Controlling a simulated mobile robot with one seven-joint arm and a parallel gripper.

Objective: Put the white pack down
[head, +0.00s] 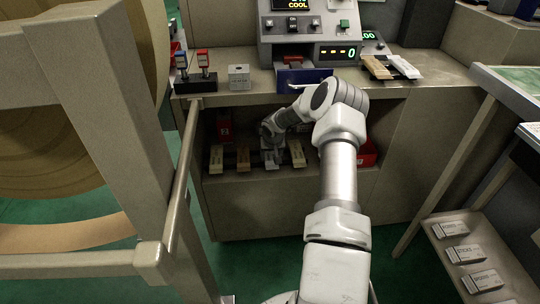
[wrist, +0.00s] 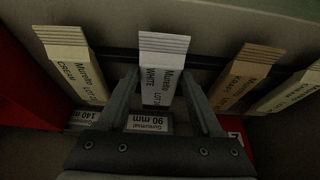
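The white pack (wrist: 160,72), printed WHITE, stands between the two fingers of my gripper (wrist: 160,80) in the wrist view. The fingertips lie along its left and right sides, and my gripper looks shut on it. The pack is in line with the other packs, over the dark rail. Whether its base bears on the shelf is hidden. In the head view my gripper (head: 271,140) reaches into the open shelf under the counter, and the white pack (head: 272,158) shows only partly below it.
A cream pack (wrist: 75,62) stands to the left and a kraft pack (wrist: 243,75) to the right, with another pack (wrist: 292,90) beyond. A 90 mm label (wrist: 148,123) lies below the white pack. Red boxes (head: 366,153) stand in the shelf. The counter (head: 440,80) overhangs it.

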